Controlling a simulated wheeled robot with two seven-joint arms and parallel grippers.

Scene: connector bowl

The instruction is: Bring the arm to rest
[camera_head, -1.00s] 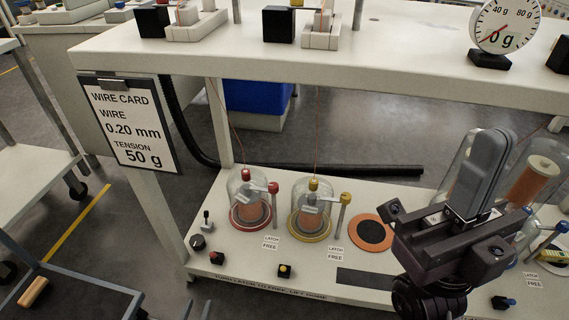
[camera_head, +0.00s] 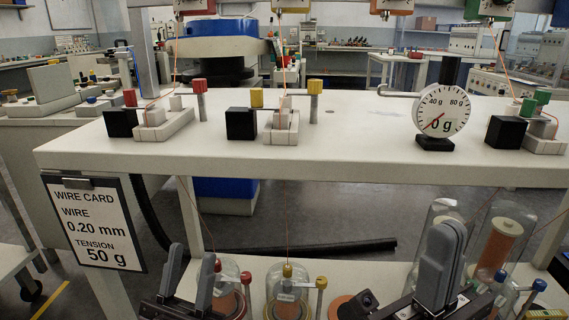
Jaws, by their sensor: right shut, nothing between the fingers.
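My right gripper (camera_head: 446,232) stands upright at the lower right, its grey fingers together and empty, in front of the lower shelf's glass domes. My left gripper (camera_head: 192,254) shows at the lower left, its two grey fingers apart with nothing seen between them. It overlaps the red-knobbed glass dome (camera_head: 229,284) in the picture. Most of both arms is below the picture's edge. Neither gripper visibly holds or touches anything.
The white upper shelf (camera_head: 340,160) spans the view above both grippers. It carries a tension dial (camera_head: 441,111) reading about 0 g, black blocks and wire guides. A wire card (camera_head: 94,222) hangs at left. A yellow-knobbed dome (camera_head: 288,290) stands between the grippers.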

